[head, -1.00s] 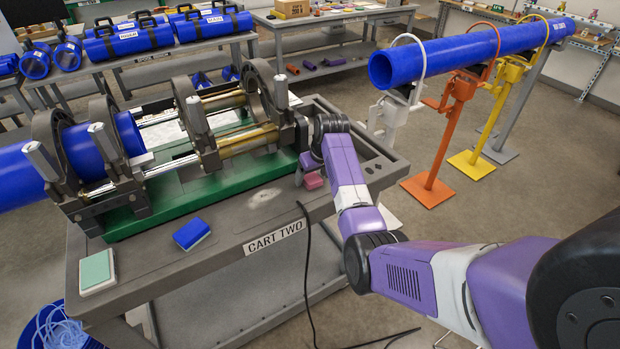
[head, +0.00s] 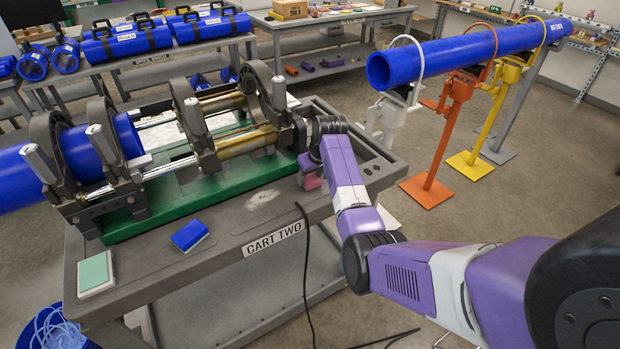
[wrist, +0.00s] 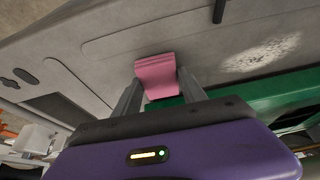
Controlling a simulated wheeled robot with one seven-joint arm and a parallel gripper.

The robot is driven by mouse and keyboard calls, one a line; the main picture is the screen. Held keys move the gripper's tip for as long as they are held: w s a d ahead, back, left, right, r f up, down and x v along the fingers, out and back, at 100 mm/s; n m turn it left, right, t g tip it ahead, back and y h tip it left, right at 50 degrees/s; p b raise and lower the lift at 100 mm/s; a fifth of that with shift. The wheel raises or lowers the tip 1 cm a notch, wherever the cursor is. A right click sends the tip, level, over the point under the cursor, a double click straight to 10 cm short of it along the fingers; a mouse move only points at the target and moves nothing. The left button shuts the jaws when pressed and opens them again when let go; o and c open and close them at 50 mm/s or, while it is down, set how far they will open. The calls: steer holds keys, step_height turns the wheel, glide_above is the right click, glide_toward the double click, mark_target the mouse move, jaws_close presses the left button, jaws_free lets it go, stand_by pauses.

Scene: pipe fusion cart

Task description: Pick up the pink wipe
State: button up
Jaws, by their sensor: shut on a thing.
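The pink wipe (wrist: 157,74) is between the two fingers of my gripper (wrist: 160,92) in the wrist view. The fingers sit against its sides, and my gripper is shut on it. In the head view the pink wipe (head: 313,181) shows just below my gripper (head: 311,176), at the right part of the cart top. My arm hides part of the fingers there. I cannot tell whether the wipe touches the cart top.
The grey cart (head: 225,232) holds the green-based fusion machine (head: 150,205) to the left of my gripper. A blue block (head: 190,235) and a green-topped pad (head: 96,272) lie at its front left. A black cable (head: 306,250) hangs over the front edge.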

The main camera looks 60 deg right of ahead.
step_height(320, 180, up, 28)
steer(key=p, duration=0.3)
steer(key=shift+f, duration=0.15)
stand_by(0.4)
